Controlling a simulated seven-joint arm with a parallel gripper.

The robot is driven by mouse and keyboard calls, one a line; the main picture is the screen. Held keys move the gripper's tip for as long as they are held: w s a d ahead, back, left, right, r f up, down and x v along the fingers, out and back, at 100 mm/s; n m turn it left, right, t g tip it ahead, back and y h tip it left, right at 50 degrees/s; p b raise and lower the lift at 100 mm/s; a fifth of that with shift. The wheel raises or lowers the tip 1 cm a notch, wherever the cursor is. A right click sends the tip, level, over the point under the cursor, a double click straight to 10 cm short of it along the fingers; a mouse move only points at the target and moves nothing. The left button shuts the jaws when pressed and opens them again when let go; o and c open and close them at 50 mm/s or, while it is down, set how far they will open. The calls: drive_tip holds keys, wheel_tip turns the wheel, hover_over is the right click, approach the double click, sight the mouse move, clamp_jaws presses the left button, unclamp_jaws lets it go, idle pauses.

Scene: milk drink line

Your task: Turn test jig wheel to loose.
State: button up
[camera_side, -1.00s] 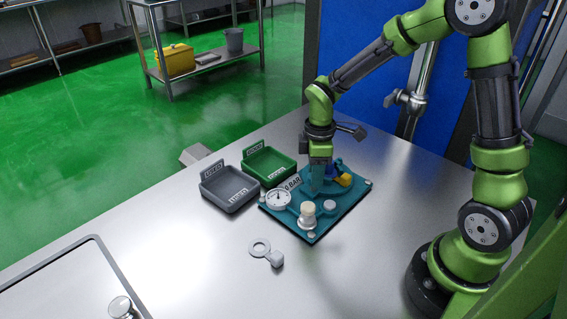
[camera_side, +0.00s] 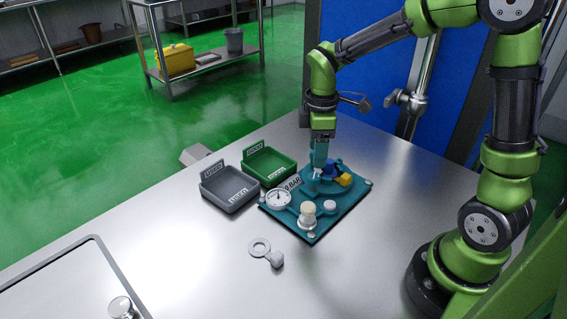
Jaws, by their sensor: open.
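The test jig is a teal plate (camera_side: 318,233) on the steel table, with a white round gauge (camera_side: 278,199), a cream-capped post (camera_side: 308,212) and a small pale knob (camera_side: 330,206). At its back are a blue part (camera_side: 330,170) and a yellow part (camera_side: 345,180). My gripper (camera_side: 318,170) points straight down over the back of the jig, left of the blue part. It is open, with a small pale piece showing at its fingertips. The wheel is too small and too hidden by the fingers to make out, so its setting cannot be told.
A grey tray (camera_side: 208,197) and a green tray (camera_side: 285,173) stand left of the jig. A pale ring (camera_side: 259,247) and a small pale piece (camera_side: 276,259) lie in front of it. A lidded panel (camera_side: 75,285) is at front left. The table's right side is clear.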

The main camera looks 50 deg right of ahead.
wheel_tip(320, 180, up, 10)
idle(0.3)
drive_tip(key=s+a+m+t+y, duration=0.1)
drive_tip(key=s+a+m+t, duration=0.1)
drive_tip(key=s+m, duration=0.4)
drive_tip(key=s+a+r+m+t+y, duration=0.1)
drive_tip(key=s+a+m+t, duration=0.1)
drive_tip(key=s+m+t, duration=0.3)
drive_tip(key=shift+s+a+r+m, duration=0.3)
drive_tip(key=shift+s+m, duration=0.6)
drive_tip(key=shift+m, duration=0.2)
drive_tip(key=shift+c, duration=0.3)
